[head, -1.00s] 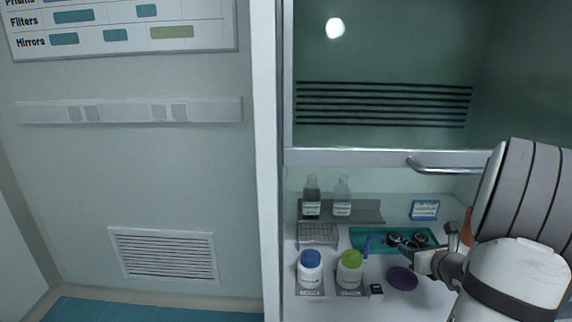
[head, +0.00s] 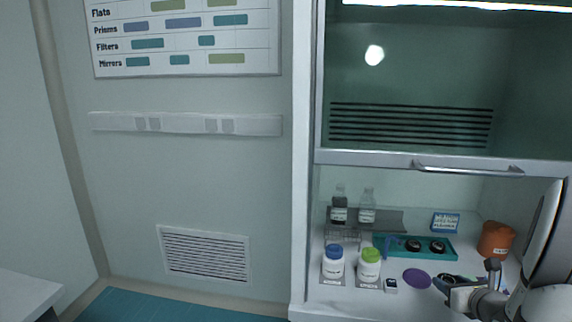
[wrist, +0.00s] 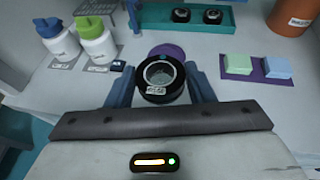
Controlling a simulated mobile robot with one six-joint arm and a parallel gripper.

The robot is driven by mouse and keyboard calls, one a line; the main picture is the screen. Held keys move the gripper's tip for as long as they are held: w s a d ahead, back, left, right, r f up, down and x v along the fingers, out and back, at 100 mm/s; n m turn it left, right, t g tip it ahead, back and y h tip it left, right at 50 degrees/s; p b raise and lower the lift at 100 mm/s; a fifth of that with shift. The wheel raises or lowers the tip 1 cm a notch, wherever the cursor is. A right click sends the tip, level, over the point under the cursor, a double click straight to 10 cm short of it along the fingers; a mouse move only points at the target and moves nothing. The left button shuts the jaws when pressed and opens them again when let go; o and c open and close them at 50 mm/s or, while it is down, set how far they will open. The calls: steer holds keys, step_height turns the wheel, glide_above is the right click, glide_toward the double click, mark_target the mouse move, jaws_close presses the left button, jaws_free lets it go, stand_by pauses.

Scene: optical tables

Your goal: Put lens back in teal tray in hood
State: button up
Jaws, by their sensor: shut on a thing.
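My gripper (wrist: 161,90) is shut on a black-ringed lens (wrist: 158,95), with one blue finger on each side of it. The lens has clear glass in its middle and a small white label on its front. In the head view, my gripper (head: 449,284) is inside the hood at the lower right, just right of a purple disc (head: 417,278). The teal tray (head: 383,252) lies farther back in the hood and holds two black round pieces. The tray (wrist: 243,8) also shows at the top of the wrist view, beyond the lens and apart from it.
A blue-capped bottle (head: 333,264) and a green-capped bottle (head: 369,266) stand at the hood's front left. An orange container (head: 496,240) stands at the right. Green and blue blocks sit on a purple mat (wrist: 258,75). The raised sash (head: 400,160) crosses above.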

steer(key=w+a+f+n+y, duration=0.1)
steer(key=w+a, duration=0.2)
steer(key=a, duration=0.6)
steer(key=w+a+f+n+y, duration=0.1)
steer(key=w+a+f, duration=0.1)
steer(key=a, duration=0.8)
steer(key=w+a+f+n+y, duration=0.1)
steer(key=w+a+f+y, duration=0.1)
steer(key=w+a, duration=0.3)
steer(key=shift+a+n+g, duration=0.3)
steer(key=shift+a, duration=2)
steer(key=shift+s+a+f, duration=0.1)
steer(key=shift+a, duration=0.25)
